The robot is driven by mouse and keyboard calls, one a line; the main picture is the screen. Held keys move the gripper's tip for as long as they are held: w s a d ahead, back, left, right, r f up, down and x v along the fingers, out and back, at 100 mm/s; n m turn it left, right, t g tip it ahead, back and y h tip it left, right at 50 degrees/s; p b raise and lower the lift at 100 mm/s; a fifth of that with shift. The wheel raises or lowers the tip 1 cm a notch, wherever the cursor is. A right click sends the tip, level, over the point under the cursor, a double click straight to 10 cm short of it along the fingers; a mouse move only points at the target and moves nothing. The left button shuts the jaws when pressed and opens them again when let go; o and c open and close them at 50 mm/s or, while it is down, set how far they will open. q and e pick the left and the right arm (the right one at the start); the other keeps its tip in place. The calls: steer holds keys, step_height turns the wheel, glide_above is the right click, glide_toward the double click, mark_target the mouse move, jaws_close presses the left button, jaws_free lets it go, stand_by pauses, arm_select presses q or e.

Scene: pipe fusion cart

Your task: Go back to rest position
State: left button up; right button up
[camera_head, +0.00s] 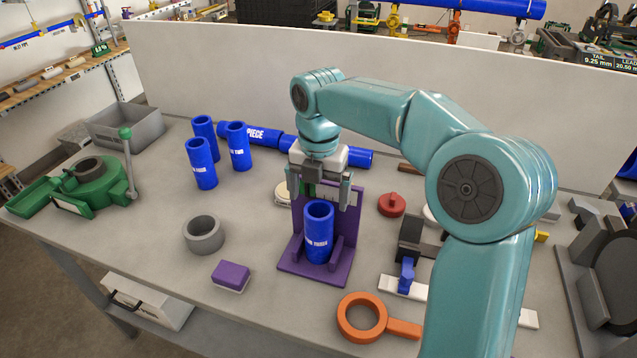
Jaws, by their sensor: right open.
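My right gripper (321,196) hangs from my teal arm, which comes in from the right. Its fingers point down and are apart, above and behind a blue pipe piece (319,238). That pipe piece stands upright in a purple fixture (287,265) near the middle of the table. The gripper appears empty; its fingers are partly in front of the fixture's back plate, and I cannot tell whether they touch the pipe. My left gripper is not in the view.
Several upright blue pipes (201,165) and a long blue pipe (265,135) stand or lie at the back left. A grey ring (204,235), purple block (231,277), orange ring tool (362,317) and green machine (95,185) are on the grey table. A white panel (230,65) rises behind.

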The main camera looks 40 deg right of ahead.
steer(key=shift+w+r, duration=0.1)
steer(key=shift+r, duration=1)
